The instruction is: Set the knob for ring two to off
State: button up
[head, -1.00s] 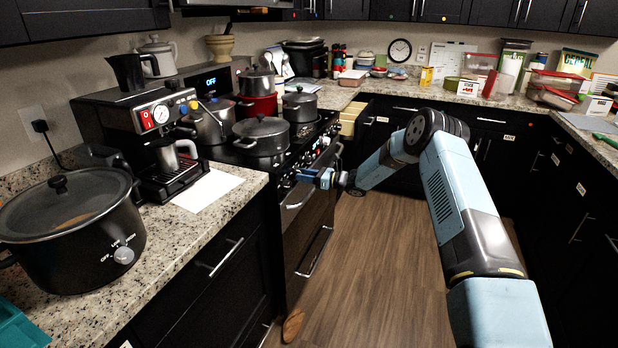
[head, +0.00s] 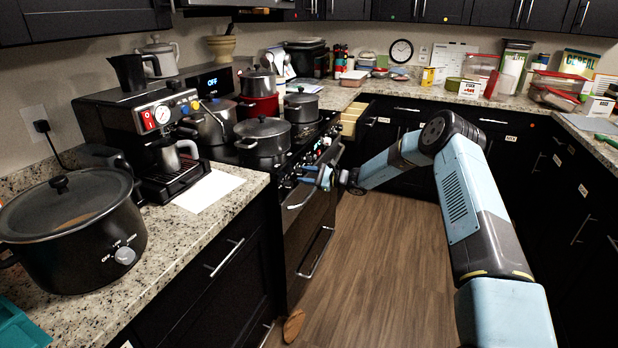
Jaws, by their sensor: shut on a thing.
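The black stove (head: 318,215) stands past the left counter, with a row of knobs along its front edge. My gripper (head: 311,177) is at the near part of this knob row. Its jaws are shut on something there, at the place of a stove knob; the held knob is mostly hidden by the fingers. Other knobs (head: 327,142) show further along the panel. The marks on the knobs are too small to read, so I cannot tell which ring each belongs to or how the held one is turned.
Several pots crowd the stove top, with a dark lidded pot (head: 262,138) nearest the knobs. Oven handles (head: 316,253) stick out below my gripper. An open drawer (head: 352,117) is beyond the stove.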

jog(key=shift+s+a+f, duration=0.15)
jog(key=shift+s+a, duration=0.25)
jog(key=shift+a, duration=0.05)
jog(key=o, duration=1.1)
jog(key=shift+w+d, duration=0.1)
jog(key=shift+d, duration=0.05)
jog(key=shift+c, duration=0.2)
jog(key=shift+w+d, duration=0.1)
jog(key=shift+d, duration=0.5)
jog(key=v, duration=1.2)
jog(key=shift+s+d, duration=0.3)
jog(key=shift+d, duration=0.05)
